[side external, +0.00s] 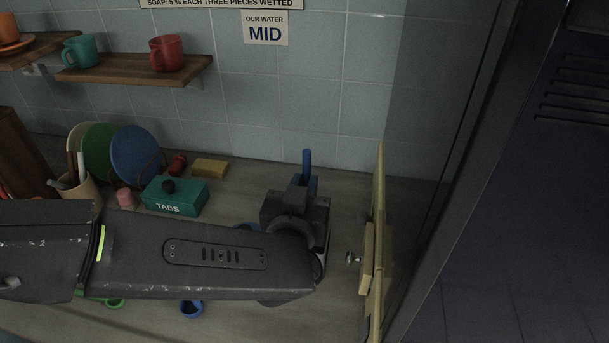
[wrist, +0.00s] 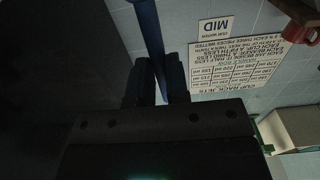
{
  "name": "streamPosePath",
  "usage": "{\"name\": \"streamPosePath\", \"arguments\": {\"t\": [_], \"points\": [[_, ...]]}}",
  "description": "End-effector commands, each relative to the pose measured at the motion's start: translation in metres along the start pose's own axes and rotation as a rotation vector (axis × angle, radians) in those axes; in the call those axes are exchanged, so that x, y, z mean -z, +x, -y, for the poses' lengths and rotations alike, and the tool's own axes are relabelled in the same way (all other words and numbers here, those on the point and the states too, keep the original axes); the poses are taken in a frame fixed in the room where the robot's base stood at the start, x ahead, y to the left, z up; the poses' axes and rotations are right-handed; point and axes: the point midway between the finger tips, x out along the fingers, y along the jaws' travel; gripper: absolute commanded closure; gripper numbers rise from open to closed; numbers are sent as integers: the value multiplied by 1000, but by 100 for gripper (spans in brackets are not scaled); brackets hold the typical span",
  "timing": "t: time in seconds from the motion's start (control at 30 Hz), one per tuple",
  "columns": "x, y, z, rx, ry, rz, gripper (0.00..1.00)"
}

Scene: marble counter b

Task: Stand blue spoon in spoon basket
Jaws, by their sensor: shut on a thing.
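The blue spoon (side external: 307,160) shows in the side external view as a blue handle rising from my gripper (side external: 304,184), near the tiled wall. In the wrist view the blue spoon (wrist: 148,32) runs between the two dark fingers of my gripper (wrist: 157,78). My gripper is shut on it. The spoon's other end is hidden by my gripper and arm. A beige holder (side external: 88,193) with several utensils in it, which looks like the spoon basket, stands at the left, well away from my gripper. My arm hides part of its lower side.
A green TABS box (side external: 175,197), a yellow sponge (side external: 209,168) and racked plates (side external: 135,156) stand between holder and gripper. A blue mug (side external: 191,309) lies in front of my arm. A yellowish panel (side external: 378,230) stands close right of my gripper. Shelves with mugs (side external: 130,68) hang above.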

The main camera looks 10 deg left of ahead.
Motion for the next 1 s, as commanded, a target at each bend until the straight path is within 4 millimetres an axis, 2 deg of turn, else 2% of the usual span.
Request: {"name": "streamPosePath", "arguments": {"t": [0.6,1.0], "points": [[-47,0,0,0,1,1,100],[-58,0,0,0,0,-1,100]]}}
